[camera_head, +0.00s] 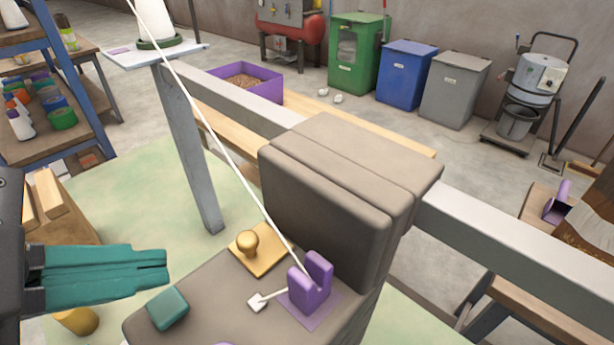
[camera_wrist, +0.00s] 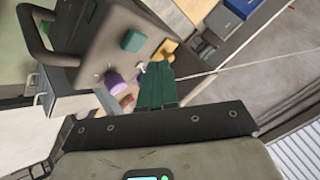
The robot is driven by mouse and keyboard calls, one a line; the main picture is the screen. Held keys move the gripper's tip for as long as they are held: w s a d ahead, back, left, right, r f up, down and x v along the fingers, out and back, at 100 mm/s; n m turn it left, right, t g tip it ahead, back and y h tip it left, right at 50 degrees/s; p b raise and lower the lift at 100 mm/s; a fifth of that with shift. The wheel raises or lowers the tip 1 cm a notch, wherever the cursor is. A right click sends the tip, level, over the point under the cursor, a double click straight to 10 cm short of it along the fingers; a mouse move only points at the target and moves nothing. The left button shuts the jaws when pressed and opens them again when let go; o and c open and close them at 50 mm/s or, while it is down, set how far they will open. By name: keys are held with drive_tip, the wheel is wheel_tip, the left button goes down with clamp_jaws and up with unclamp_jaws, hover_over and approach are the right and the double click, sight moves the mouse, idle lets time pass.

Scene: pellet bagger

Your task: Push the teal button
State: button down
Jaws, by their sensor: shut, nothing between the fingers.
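The teal button (camera_head: 168,307) is a small block on the grey-brown top of the machine (camera_head: 215,300), near its left edge. It also shows in the wrist view (camera_wrist: 132,41), on the machine's panel. My gripper (camera_head: 166,267) has teal fingers, shut together and empty. In the head view the fingertips point right and appear just above and behind the button. In the wrist view the fingertips (camera_wrist: 156,68) appear below and right of the button, apart from it in the picture. Contact is not visible.
A yellow knob (camera_head: 247,242) and a purple bracket (camera_head: 310,284) with a white cord and small white lever (camera_head: 258,302) share the panel. A taller grey block (camera_head: 330,190) rises behind them. A grey post (camera_head: 188,150) stands behind left.

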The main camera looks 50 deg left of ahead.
sight(155, 315)
drive_tip(key=shift+r+p, duration=1.45)
drive_tip(key=shift+r, duration=1.05)
